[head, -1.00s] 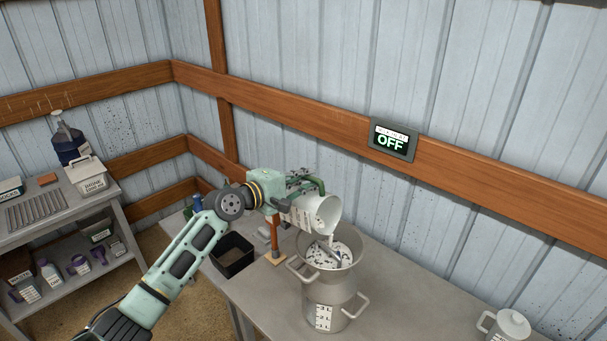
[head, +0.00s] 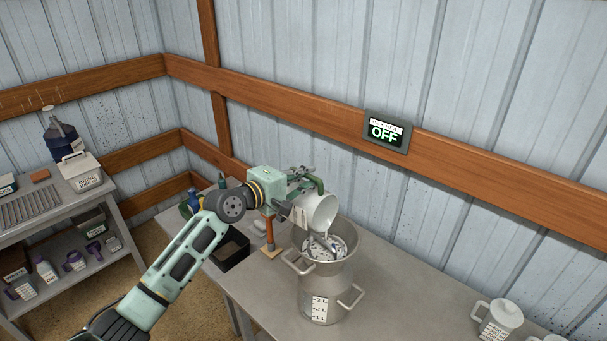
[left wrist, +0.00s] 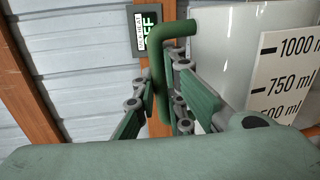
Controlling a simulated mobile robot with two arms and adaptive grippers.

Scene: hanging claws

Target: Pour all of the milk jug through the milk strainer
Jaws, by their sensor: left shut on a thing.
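My left gripper (head: 303,184) is shut on the green handle of the milk jug (head: 317,212). The jug is pale, tilted with its mouth down to the right, above the wide top of a metal milk can. The milk strainer (head: 338,255) is the wide metal funnel on top of the can (head: 318,296). A thin pale stream seems to fall from the jug into it. In the left wrist view the jug (left wrist: 225,50) shows measure marks, and the green handle lies between the fingers (left wrist: 165,105). My right gripper is out of view.
A wall sign (head: 386,131) reads OFF. A side table (head: 115,185) holds several items.

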